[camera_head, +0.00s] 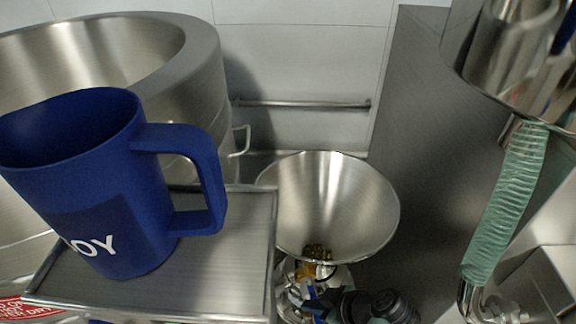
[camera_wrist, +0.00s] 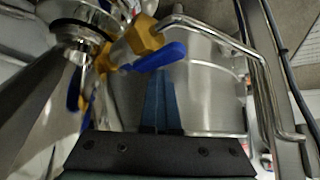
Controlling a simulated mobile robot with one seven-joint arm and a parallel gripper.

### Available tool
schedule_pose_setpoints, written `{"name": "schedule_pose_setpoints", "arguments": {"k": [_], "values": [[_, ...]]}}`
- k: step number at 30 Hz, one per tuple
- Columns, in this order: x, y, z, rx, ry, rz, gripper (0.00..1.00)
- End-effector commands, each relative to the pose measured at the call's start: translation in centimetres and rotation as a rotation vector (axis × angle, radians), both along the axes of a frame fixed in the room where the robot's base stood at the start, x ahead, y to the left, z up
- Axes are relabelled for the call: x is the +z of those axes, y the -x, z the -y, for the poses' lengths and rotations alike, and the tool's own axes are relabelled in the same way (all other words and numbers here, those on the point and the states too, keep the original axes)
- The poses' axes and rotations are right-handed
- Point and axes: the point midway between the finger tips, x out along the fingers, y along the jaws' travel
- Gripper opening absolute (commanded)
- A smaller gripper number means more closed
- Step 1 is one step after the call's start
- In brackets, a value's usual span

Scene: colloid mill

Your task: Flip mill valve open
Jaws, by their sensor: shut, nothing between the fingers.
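In the wrist view, a yellow valve body (camera_wrist: 143,36) carries a blue lever handle (camera_wrist: 160,56) that points right. A second blue handle (camera_wrist: 75,86) shows further left, beside more yellow fittings. My gripper (camera_wrist: 158,78) is shut and empty, with its fingertips just below the blue lever in the picture. I cannot tell whether they touch it. In the head view, the mill's steel funnel hopper (camera_head: 330,200) stands in the middle with small dark pieces at its bottom. The valve area under it is partly hidden by dark arm parts.
A blue mug (camera_head: 95,190) stands on a steel tray (camera_head: 245,250) at left. A large steel pot (camera_head: 205,90) is behind it. A pipe with a green ribbed sleeve (camera_head: 508,200) hangs at right. A bent steel tube (camera_wrist: 265,85) runs right of my fingers in the wrist view.

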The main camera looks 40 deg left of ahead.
Motion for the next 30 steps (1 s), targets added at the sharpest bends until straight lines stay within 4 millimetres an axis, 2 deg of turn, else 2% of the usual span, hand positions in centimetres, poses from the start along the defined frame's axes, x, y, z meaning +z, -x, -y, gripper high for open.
{"name": "schedule_pose_setpoints", "arguments": {"k": [23,26,30], "values": [[0.2,-1.0,0.8,-0.018,0.004,0.012,0.00],[0.7,-1.1,1.1,-0.019,0.003,0.015,0.00],[2.5,-1.3,2.3,-0.020,0.003,0.016,0.00]]}}
